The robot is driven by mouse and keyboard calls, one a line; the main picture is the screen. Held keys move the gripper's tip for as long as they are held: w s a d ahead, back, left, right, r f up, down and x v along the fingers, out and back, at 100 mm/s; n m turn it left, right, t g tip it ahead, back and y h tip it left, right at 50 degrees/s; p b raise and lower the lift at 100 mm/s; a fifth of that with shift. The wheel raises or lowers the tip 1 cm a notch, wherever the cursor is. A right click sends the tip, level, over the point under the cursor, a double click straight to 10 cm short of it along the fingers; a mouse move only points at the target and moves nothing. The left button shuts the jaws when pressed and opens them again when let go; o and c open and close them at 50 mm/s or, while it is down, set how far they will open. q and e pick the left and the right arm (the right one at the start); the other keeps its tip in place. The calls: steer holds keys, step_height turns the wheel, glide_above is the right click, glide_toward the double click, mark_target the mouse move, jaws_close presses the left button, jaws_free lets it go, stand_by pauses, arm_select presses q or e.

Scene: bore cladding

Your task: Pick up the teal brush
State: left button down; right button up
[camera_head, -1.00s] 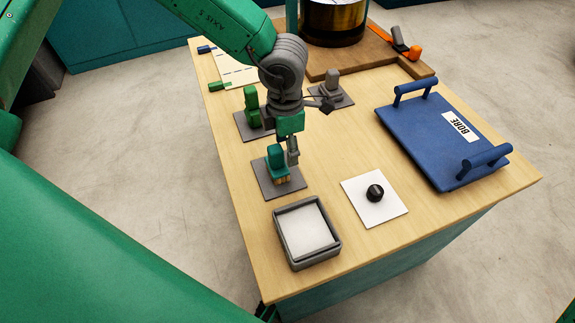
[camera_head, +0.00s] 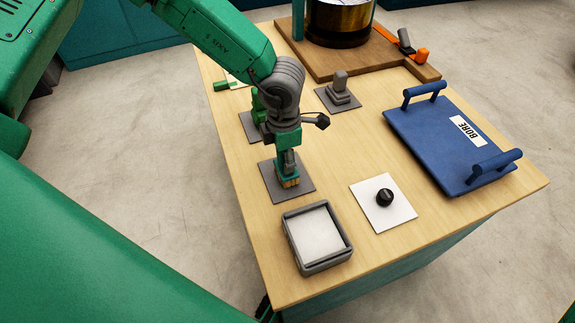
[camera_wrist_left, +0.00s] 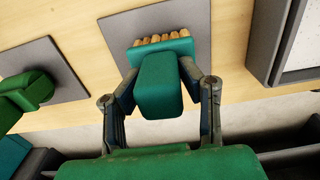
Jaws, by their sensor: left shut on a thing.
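The teal brush (camera_head: 289,180) stands on a grey square mat (camera_head: 300,193) on the wooden table, with tan bristles at its lower end. My left gripper (camera_head: 287,163) is over it from above, with its fingers shut on the brush. In the left wrist view the brush (camera_wrist_left: 160,84) sits between the two fingers of the left gripper (camera_wrist_left: 160,95), its bristles at the far end over the mat (camera_wrist_left: 180,18). Whether the bristles touch the mat is hard to tell. My right gripper is not in view.
A grey tray (camera_head: 345,254) with a white inside is in front. A black knob (camera_head: 384,197) sits on a white square (camera_head: 405,212). A green brush (camera_head: 257,104) and a grey block (camera_head: 341,91) stand on mats behind. A blue plate with handles (camera_head: 430,145) lies right.

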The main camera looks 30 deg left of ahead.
arm_select(q)
steer(key=shift+s+a+f, duration=0.15)
steer(key=shift+a+f, duration=0.2)
steer(key=shift+a, duration=0.4)
steer(key=shift+d+r, duration=0.1)
steer(key=shift+d, duration=0.7)
steer(key=shift+d+r, duration=0.2)
steer(key=shift+d, duration=0.1)
steer(key=shift+w+d+r, duration=0.1)
steer(key=shift+w+r, duration=0.05)
steer(key=shift+r, duration=0.45)
steer(key=shift+w+d+r, duration=0.1)
steer(key=shift+r, duration=0.5)
steer(key=r, duration=0.2)
steer(key=a+r+p, duration=0.1)
steer(key=r, duration=0.1)
steer(key=a+r, duration=0.1)
steer(key=r, duration=0.2)
steer(key=shift+s, duration=0.1)
steer(key=shift+d+r, duration=0.25)
steer(key=shift+d, duration=0.65)
steer(key=shift+a+f, duration=0.1)
steer(key=shift+a, duration=0.65)
steer(key=shift+d, duration=0.6)
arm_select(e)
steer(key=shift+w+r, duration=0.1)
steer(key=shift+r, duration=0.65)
arm_select(q)
steer(key=shift+a, duration=0.1)
